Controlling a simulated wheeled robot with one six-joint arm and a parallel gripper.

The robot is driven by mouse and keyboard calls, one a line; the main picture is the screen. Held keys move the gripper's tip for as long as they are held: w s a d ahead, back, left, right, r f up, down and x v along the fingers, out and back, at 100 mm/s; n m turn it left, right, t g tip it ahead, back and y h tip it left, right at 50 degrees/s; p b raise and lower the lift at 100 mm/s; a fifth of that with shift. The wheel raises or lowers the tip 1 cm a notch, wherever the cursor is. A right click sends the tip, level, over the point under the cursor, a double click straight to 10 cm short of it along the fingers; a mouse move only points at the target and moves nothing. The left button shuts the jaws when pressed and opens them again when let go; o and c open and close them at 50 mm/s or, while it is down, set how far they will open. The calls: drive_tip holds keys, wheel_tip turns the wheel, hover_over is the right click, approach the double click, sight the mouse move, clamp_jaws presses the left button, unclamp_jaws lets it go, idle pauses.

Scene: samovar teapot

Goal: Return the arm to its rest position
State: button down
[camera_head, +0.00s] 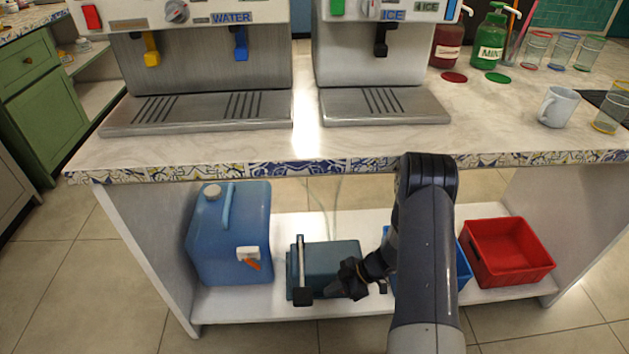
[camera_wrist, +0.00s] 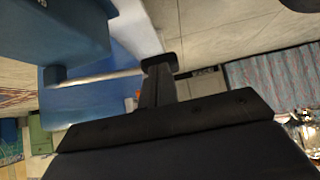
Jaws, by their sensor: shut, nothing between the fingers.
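My arm reaches down in front of the counter and bends left to my gripper (camera_head: 341,287), low in front of the shelf under the counter. My gripper is shut and empty, just right of a black knob (camera_head: 303,296) on the end of a pale lever (camera_head: 301,260). The lever belongs to a teal box (camera_head: 333,257) on the shelf. In the wrist view, the dark gripper (camera_wrist: 157,92) points at the knob (camera_wrist: 160,63); I cannot tell whether they touch.
A blue jug (camera_head: 230,230) stands left of the teal box. A blue bin (camera_head: 464,275), partly hidden by my arm, and a red bin (camera_head: 508,252) are to its right. The counter edge (camera_head: 300,170) runs above. Dispensers, bottles and a white mug (camera_head: 556,107) stand on top.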

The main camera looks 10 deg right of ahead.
sight(307, 293)
drive_tip(key=a+r, duration=0.1)
drive_tip(key=a, duration=0.1)
drive_tip(key=w+a+r+p, duration=0.1)
drive_tip(key=a+r, duration=0.1)
drive_tip(key=a+r+p, duration=0.1)
drive_tip(key=a, duration=0.2)
drive_tip(key=shift+w+a+r, duration=0.1)
drive_tip(key=shift+w+r, duration=0.05)
drive_tip(key=shift+r, duration=0.05)
drive_tip(key=p+v, duration=0.2)
drive_tip(key=v, duration=0.6)
drive_tip(key=shift+f, duration=0.25)
drive_tip(key=shift+f, duration=0.1)
